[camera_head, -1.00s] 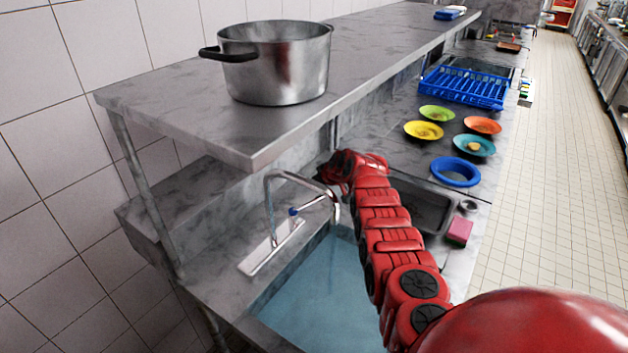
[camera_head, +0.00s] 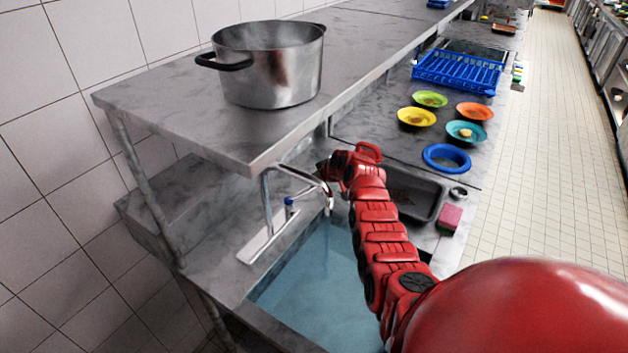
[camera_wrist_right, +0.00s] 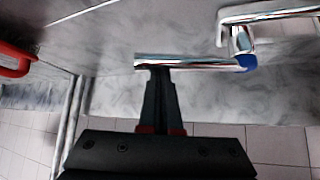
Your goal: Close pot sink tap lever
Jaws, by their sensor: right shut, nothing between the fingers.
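The chrome pot sink tap (camera_head: 268,208) stands on a pale base plate at the sink's left edge, its spout arching over the water. Its lever is a chrome rod with a blue cap (camera_head: 289,203). In the right wrist view the lever (camera_wrist_right: 195,63) runs sideways from the blue cap at its right end. My right gripper (camera_head: 324,176) is behind the spout in the head view. In the wrist view its shut fingers (camera_wrist_right: 160,72) are at the lever's free left part, close to or touching it; contact is unclear. My left gripper is out of view.
The sink (camera_head: 310,275) holds bluish water. A steel pot (camera_head: 270,75) stands on the shelf (camera_head: 180,110) above the tap. To the right are a grey tray (camera_head: 415,200), a pink sponge (camera_head: 450,217), a blue ring-like dish (camera_head: 447,158), several coloured plates and a blue rack (camera_head: 458,75).

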